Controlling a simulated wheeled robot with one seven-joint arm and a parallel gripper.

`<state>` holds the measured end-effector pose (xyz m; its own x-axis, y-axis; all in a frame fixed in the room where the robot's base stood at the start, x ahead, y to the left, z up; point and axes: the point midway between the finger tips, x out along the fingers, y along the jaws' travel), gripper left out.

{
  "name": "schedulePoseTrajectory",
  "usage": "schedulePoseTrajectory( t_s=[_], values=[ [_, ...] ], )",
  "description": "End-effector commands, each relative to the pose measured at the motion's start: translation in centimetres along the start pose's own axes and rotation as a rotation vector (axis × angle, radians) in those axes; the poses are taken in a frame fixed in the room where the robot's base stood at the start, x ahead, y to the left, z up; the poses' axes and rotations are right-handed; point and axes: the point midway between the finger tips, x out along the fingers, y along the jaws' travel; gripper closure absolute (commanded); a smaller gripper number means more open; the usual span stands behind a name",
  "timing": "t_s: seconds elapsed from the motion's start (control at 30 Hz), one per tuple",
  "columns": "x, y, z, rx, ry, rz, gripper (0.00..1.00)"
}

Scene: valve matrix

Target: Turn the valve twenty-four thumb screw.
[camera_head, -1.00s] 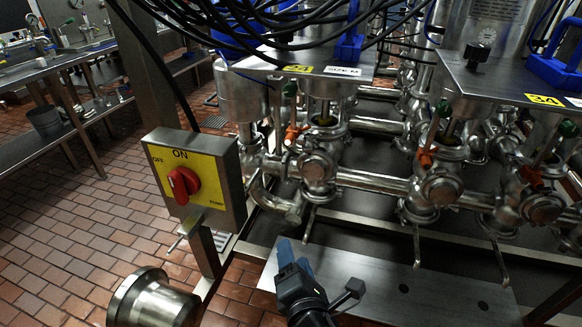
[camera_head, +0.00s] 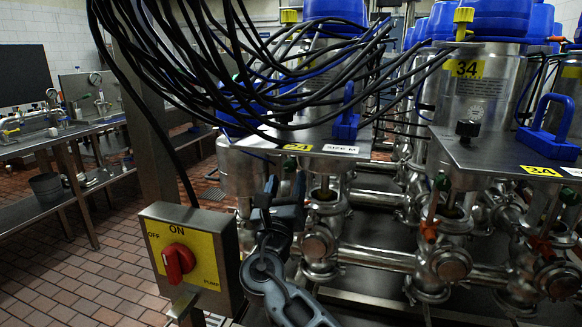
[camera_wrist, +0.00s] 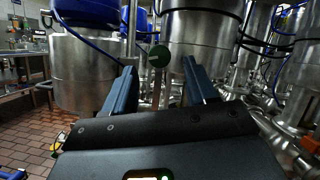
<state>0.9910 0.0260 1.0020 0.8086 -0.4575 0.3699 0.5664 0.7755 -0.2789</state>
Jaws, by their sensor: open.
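The valve with the yellow tag 24 (camera_head: 297,147) stands just beyond my gripper in the head view. In the wrist view a round dark green knob (camera_wrist: 159,56) on a thin stem lies between my finger ends and beyond them; it looks like the thumb screw. My gripper (camera_head: 285,185) is raised in front of valve twenty-four, below its plate and right of the switch box. Its two fingers also show in the wrist view (camera_wrist: 158,68), spread apart with nothing held. I cannot tell whether either finger touches the knob. My gripper hides part of the valve in the head view.
A yellow switch box (camera_head: 187,255) with a red knob stands left of my arm. Black cables (camera_head: 300,75) hang above the plate. Valve 34 (camera_head: 465,70) and steel pipes (camera_head: 375,258) fill the right. Open tiled floor (camera_head: 85,270) lies at the left.

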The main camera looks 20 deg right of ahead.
Motion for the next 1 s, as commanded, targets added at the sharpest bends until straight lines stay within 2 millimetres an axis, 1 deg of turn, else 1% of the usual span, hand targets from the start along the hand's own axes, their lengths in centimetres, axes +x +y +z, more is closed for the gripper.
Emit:
schedulePoseTrajectory(
  t_s=[0.03, 0.1, 0.2, 0.33, 0.5, 0.73, 0.77, 1.0],
  values=[
    [1.0, -0.1, 0.1, 0.000, -0.001, -0.002, 0.43],
    [2.1, -0.1, 0.1, 0.001, -0.001, -0.001, 0.43],
    [3.6, -0.1, 0.1, 0.001, 0.000, -0.002, 0.43],
    [5.1, -0.1, 0.0, 0.002, 0.001, -0.001, 0.43],
    [5.9, 0.0, -0.1, 0.003, 0.002, 0.001, 0.43],
    [6.0, 0.0, -0.1, 0.004, 0.002, 0.001, 0.43],
    [6.0, 0.0, -0.1, 0.004, 0.002, 0.001, 0.44],
    [6.0, 0.0, -0.1, 0.004, 0.002, 0.001, 0.67]
  ],
)
